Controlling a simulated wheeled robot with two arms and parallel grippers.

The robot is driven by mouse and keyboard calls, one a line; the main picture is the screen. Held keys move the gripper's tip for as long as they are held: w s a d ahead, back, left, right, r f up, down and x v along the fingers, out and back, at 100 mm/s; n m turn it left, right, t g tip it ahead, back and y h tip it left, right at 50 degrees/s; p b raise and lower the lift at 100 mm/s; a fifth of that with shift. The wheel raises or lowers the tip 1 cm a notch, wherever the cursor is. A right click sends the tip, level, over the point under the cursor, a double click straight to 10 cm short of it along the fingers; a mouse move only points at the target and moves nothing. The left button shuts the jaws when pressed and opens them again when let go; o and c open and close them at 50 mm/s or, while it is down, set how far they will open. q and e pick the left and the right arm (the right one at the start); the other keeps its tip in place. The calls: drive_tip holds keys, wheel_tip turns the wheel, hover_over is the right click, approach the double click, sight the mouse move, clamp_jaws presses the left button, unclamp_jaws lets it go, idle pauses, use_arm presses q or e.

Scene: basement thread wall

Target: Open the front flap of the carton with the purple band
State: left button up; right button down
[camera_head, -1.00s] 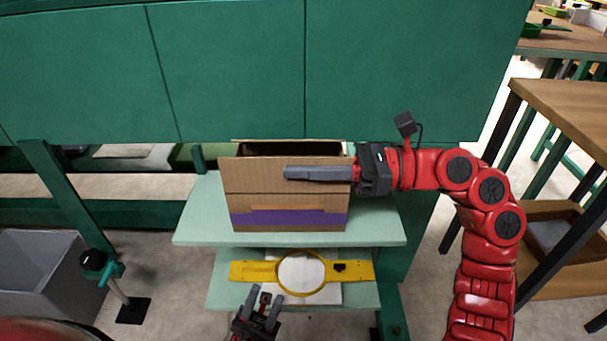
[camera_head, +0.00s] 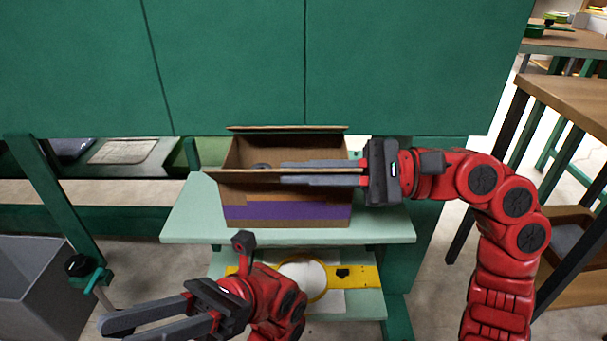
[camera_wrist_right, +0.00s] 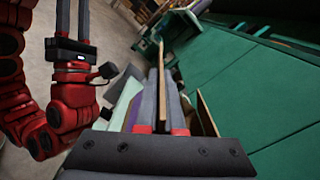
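The carton (camera_head: 235,196) with the purple band (camera_head: 285,211) stands on the pale green upper shelf. Its front flap (camera_head: 230,175) leans out toward me and shows nearly edge-on, and its top is open. A rear flap (camera_head: 285,129) stands up at the back. My right gripper (camera_head: 282,173) reaches in from the right with its fingers on both sides of the front flap. In the right wrist view the flap edge (camera_wrist_right: 161,58) lies between the closed fingers. My left gripper (camera_head: 113,331) is open and empty at the lower left, below and in front of the shelf.
A pale green shelf (camera_head: 185,215) bears the carton. A lower shelf holds a yellow frame (camera_head: 365,276) with a round white middle. A grey bin (camera_head: 30,290) stands at left, a wooden table (camera_head: 570,95) at right. Green panels (camera_head: 230,60) rise behind.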

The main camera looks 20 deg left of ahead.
use_arm(q)
drive_tip(key=shift+s+a+m+t, duration=0.4)
drive_tip(key=shift+s+a+t, duration=0.2)
drive_tip(key=shift+t, duration=0.2)
use_arm(e)
drive_tip(key=shift+f, duration=0.15)
drive_tip(key=c, duration=1.3)
unclamp_jaws()
use_arm(q)
drive_tip(key=shift+d, duration=0.1)
drive_tip(key=shift+y, duration=0.3)
use_arm(e)
drive_tip(key=shift+d, duration=0.1)
